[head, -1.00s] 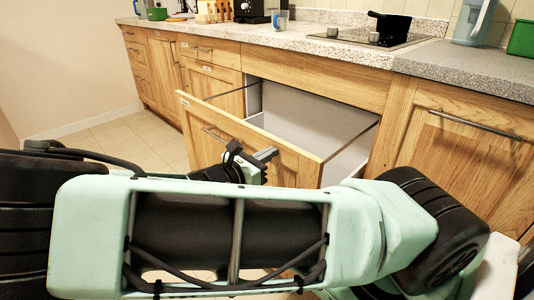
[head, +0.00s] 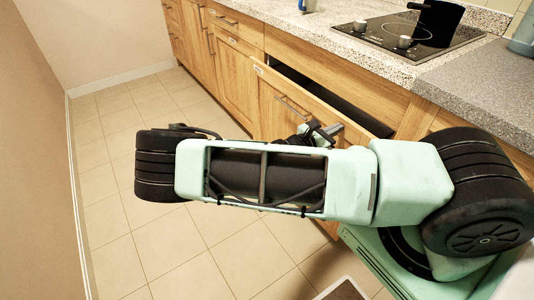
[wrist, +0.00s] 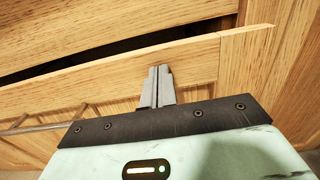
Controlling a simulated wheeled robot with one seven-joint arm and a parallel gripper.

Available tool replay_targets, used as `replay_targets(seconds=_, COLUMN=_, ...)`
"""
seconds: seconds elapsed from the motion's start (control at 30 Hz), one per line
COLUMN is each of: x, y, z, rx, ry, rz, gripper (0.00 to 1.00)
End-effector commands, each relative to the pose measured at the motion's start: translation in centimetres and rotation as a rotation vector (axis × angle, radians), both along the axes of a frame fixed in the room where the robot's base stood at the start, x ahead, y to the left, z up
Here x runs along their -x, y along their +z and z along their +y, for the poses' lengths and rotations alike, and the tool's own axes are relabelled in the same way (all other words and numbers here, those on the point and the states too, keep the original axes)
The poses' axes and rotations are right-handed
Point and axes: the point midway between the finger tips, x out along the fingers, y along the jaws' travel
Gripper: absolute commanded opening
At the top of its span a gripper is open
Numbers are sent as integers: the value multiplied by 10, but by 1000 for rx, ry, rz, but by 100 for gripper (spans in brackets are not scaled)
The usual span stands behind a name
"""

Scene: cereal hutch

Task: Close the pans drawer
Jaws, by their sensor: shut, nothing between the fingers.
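The pans drawer (head: 292,100) has a wooden front with a bar handle and sits under the hob. It stands slightly open, with a narrow dark gap along its top edge. The drawer front also shows in the wrist view (wrist: 203,62), with the dark gap above it and the handle at lower left. My gripper (wrist: 158,72) is shut and empty, its fingertips at the upper part of the drawer front, right of the handle. In the head view, my gripper (head: 331,131) is at the drawer front, partly hidden by my arm. I cannot tell if it touches.
The stone counter (head: 480,88) runs above the drawer, with a black hob (head: 405,38) and a dark pan (head: 438,20) on it. Closed cabinets continue to the left. The tiled floor (head: 120,150) is clear, bounded by a wall on the left.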

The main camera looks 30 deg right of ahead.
Motion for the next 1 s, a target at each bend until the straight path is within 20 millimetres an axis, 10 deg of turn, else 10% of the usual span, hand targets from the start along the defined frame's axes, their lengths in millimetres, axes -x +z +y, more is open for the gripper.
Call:
replay_targets(seconds=0.4, x=-3, y=2, z=-78, rx=1, ry=0, rz=0, gripper=0)
replay_targets(seconds=1.0, x=-3, y=2, z=-90, rx=4, ry=-2, rz=-1, gripper=0)
